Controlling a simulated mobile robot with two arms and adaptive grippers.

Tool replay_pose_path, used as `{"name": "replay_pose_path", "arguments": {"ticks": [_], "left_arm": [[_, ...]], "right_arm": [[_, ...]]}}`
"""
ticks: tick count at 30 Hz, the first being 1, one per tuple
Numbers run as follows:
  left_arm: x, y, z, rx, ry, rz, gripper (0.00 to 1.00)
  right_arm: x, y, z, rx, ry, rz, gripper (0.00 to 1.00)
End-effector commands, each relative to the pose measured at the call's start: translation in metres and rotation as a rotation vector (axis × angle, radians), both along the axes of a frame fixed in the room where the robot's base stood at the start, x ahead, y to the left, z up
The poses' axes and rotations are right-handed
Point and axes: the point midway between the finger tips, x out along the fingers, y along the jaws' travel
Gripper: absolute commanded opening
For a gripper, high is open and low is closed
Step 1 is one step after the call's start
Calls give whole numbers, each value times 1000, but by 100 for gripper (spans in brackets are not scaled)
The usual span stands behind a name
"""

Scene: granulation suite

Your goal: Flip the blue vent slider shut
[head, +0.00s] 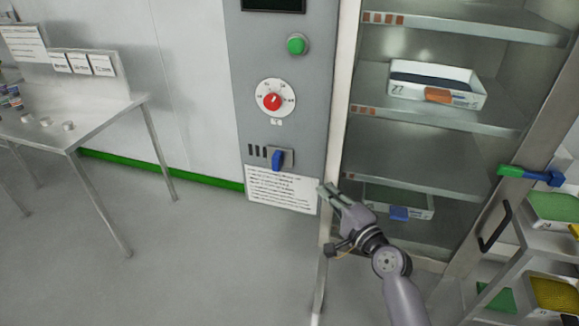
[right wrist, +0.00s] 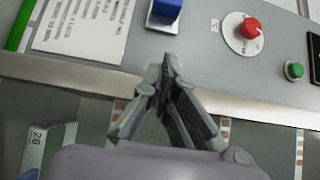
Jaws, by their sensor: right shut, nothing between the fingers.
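The blue vent slider (head: 277,160) sits on a small metal plate low on the grey control panel (head: 238,100), beside dark vent slots (head: 257,151). It also shows at the top edge of the right wrist view (right wrist: 166,8), partly cut off. My right gripper (head: 325,190) is shut and empty, below and to the right of the slider, near the panel's right edge. In the right wrist view its fingertips (right wrist: 170,62) meet and stand apart from the slider. My left gripper is not in view.
A red dial (head: 272,101) and a green button (head: 297,44) are above the slider; a printed label (head: 282,190) is below. An open cabinet with shelves (head: 440,110) holding trays is to the right. A cart (head: 535,260) stands at lower right, a steel table (head: 70,130) at left.

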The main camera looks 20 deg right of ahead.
Motion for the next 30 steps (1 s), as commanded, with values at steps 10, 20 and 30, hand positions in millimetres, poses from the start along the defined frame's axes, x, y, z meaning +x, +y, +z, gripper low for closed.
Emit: {"name": "replay_pose_path", "arguments": {"ticks": [10, 20, 30], "left_arm": [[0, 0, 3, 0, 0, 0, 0], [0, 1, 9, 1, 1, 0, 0], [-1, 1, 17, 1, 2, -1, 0]], "right_arm": [[14, 2, 0, -2, 0, -1, 0], [79, 16, 1, -2, 0, 0, 0], [117, 46, 0, -2, 3, 0, 0]]}}
